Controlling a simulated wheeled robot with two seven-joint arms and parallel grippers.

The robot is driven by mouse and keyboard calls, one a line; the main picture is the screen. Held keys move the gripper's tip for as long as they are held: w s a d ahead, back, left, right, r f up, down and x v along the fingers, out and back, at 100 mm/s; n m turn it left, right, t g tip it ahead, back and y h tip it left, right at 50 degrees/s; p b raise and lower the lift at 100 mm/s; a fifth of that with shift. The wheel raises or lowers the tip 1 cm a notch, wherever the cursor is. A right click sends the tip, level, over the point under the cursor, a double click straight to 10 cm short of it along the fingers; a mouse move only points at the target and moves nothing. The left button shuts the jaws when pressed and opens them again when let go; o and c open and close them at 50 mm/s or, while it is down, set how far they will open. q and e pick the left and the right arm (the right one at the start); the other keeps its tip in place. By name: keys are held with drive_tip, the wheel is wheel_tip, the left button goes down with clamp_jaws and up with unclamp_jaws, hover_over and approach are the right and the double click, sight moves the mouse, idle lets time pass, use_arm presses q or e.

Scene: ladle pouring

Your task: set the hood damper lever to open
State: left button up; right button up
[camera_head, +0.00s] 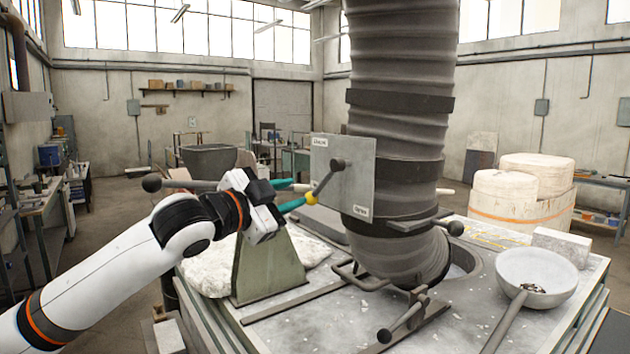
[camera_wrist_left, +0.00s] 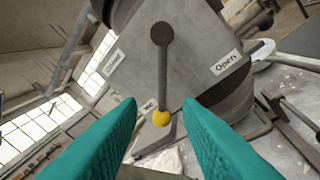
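The hood damper lever (camera_head: 325,180) is a dark arm on a grey plate (camera_head: 357,182) fixed to the duct. It ends in a yellow knob (camera_head: 311,198) and points down and left from its pivot, between an upper-left label and the lower-right "Open" label (camera_head: 361,211). In the left wrist view, the "Open" label (camera_wrist_left: 226,62) is to the right of the lever (camera_wrist_left: 162,70). My left gripper (camera_head: 304,193) is open. Its teal fingers stand either side of the yellow knob (camera_wrist_left: 162,118), with gaps on both sides. My right gripper is not in view.
The ribbed duct (camera_head: 400,90) rises behind the plate. Below it, the bench top (camera_head: 470,325) carries dark handles and a grey ladle bowl (camera_head: 537,273) with dark bits inside. A dark green wedge-shaped stand (camera_head: 268,268) stands below my left gripper.

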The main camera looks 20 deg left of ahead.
sight(319, 187)
use_arm(q)
drive_tip(key=p+x, duration=0.1)
drive_tip(key=x, duration=0.3)
drive_tip(key=shift+w+d, duration=0.25)
drive_tip(key=shift+w, duration=0.1)
drive_tip(key=x, duration=0.2)
drive_tip(key=shift+w+f+p, duration=0.1)
drive_tip(key=shift+w+p, duration=0.15)
drive_tip(key=shift+p, duration=0.15)
drive_tip(key=shift+w, duration=0.15)
drive_tip(key=shift+w+d, duration=0.1)
drive_tip(key=shift+w+f, duration=0.1)
drive_tip(key=shift+w, duration=0.05)
clamp_jaws()
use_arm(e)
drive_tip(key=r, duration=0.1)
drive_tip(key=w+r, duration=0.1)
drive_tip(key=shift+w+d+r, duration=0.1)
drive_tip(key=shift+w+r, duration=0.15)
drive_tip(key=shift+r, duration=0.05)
use_arm(q)
drive_tip(key=shift+d, duration=0.1)
